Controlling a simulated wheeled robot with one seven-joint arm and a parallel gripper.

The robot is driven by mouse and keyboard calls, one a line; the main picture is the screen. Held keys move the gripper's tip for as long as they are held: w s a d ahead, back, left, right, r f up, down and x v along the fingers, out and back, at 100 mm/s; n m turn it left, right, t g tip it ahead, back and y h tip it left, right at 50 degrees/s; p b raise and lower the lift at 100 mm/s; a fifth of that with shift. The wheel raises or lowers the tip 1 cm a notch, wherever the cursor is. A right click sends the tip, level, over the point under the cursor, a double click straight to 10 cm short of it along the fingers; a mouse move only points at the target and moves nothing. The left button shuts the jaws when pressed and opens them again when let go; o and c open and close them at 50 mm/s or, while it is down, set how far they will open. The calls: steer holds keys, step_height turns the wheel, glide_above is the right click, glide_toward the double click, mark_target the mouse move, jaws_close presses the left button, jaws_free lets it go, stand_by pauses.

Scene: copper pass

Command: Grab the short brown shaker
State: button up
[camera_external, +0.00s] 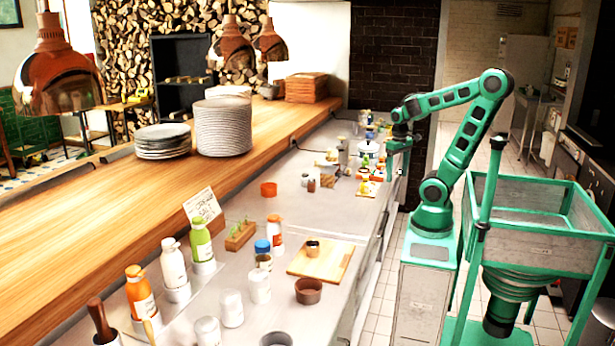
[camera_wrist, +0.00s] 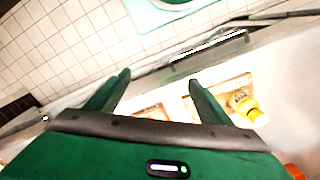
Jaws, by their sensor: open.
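A small, short brown container (camera_external: 311,185) stands on the steel counter beside a small white-topped one. It looks like the short brown shaker, but it is too small to be sure. My gripper (camera_external: 392,148) is over the right edge of the counter, farther back and higher than that container. In the wrist view my gripper (camera_wrist: 158,80) is open, with nothing between its two green fingers. I cannot make out the brown shaker in the wrist view.
A board (camera_external: 366,189) with small yellow items lies near the counter's front edge. A yellow-topped bottle (camera_wrist: 247,106) shows right of my fingers. A white pot (camera_external: 369,149) stands behind. Bottles, a cutting board (camera_external: 332,270) and bowls fill the near counter.

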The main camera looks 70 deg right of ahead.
steer(key=shift+c, duration=0.7)
steer(key=c, duration=0.5)
steer(key=shift+o, duration=0.2)
